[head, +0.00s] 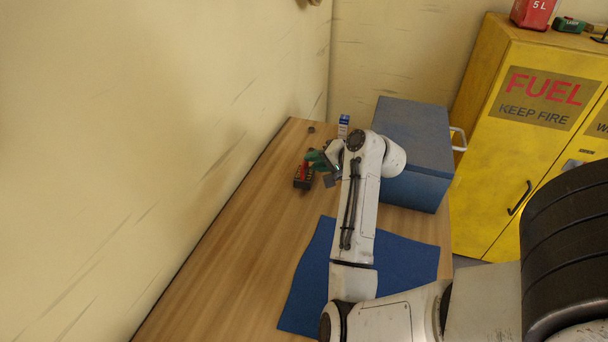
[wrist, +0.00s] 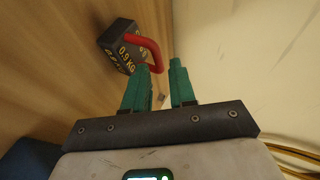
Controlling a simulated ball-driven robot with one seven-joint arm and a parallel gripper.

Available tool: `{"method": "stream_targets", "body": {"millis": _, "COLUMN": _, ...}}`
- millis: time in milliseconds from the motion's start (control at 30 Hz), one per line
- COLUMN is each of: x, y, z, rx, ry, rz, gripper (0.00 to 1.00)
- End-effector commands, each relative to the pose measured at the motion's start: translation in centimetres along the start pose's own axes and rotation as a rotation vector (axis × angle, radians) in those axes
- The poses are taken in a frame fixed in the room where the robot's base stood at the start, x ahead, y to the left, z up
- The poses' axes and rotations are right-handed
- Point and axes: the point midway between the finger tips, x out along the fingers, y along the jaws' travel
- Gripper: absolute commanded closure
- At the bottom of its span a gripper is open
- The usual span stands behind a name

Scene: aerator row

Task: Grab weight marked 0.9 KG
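The weight (wrist: 122,46) is a dark block with yellow "0.9 KG" lettering and a red handle (wrist: 152,52). It stands on the wooden table, and it also shows in the head view (head: 302,181) near the table's left edge. My gripper (wrist: 164,66) has two green fingers with a clear gap between them, and nothing is held. The left finger's tip is close to or against the red handle in the wrist view; I cannot tell whether they touch. In the head view my gripper (head: 317,160) is right beside the weight, and my arm hides part of the area.
The wooden table (head: 215,265) runs along the wall. A blue box (head: 415,130) stands at its right, a blue mat (head: 405,262) lies in front, and a small blue-and-white item (head: 343,126) stands behind my gripper. A small dark ring (head: 311,129) lies near the back. A yellow fuel cabinet (head: 515,110) is beyond.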

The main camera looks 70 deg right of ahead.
Motion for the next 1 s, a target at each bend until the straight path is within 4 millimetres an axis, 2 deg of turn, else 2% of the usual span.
{"method": "stream_targets", "body": {"millis": 400, "x": 4.8, "y": 0.1, "z": 0.1, "rx": 0.002, "ry": -0.002, "rz": -0.001, "gripper": 0.75}}
{"method": "stream_targets", "body": {"millis": 667, "x": 5.1, "y": 0.2, "z": 0.1, "rx": 0.001, "ry": -0.001, "rz": -0.001, "gripper": 0.75}}
{"method": "stream_targets", "body": {"millis": 933, "x": 5.1, "y": 0.2, "z": 0.1, "rx": 0.001, "ry": -0.001, "rz": 0.0, "gripper": 0.99}}
{"method": "stream_targets", "body": {"millis": 1000, "x": 5.1, "y": 0.3, "z": 0.1, "rx": 0.001, "ry": -0.001, "rz": 0.0, "gripper": 1.0}}
